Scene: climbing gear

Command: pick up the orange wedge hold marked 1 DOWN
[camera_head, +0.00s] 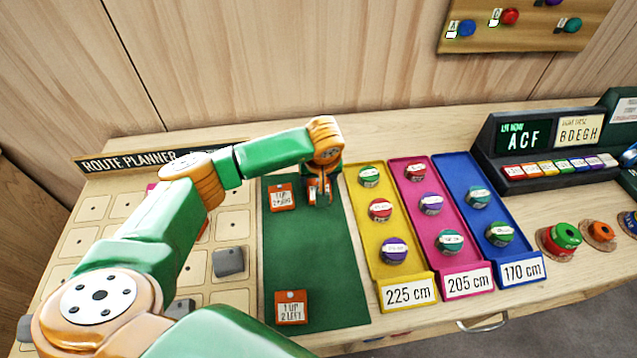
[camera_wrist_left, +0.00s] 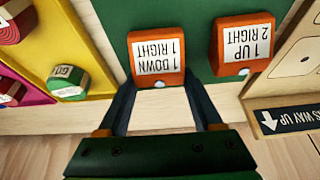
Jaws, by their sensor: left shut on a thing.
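The orange wedge hold marked 1 DOWN 1 RIGHT (camera_wrist_left: 158,48) is at the far end of the green mat (camera_head: 310,250). My left gripper (camera_head: 318,192) points down over the mat and is shut on this hold. In the left wrist view the two dark fingers of my left gripper (camera_wrist_left: 160,84) flank the hold, with its white label facing the camera. My right gripper is not in view.
Another orange hold, marked 1 UP 2 RIGHT (camera_head: 282,196), sits just left of the gripper. One marked 1 UP 2 LEFT (camera_head: 291,306) lies at the near end. The yellow tray (camera_head: 372,260) with round holds borders the right. The route planner board (camera_head: 95,230) is left.

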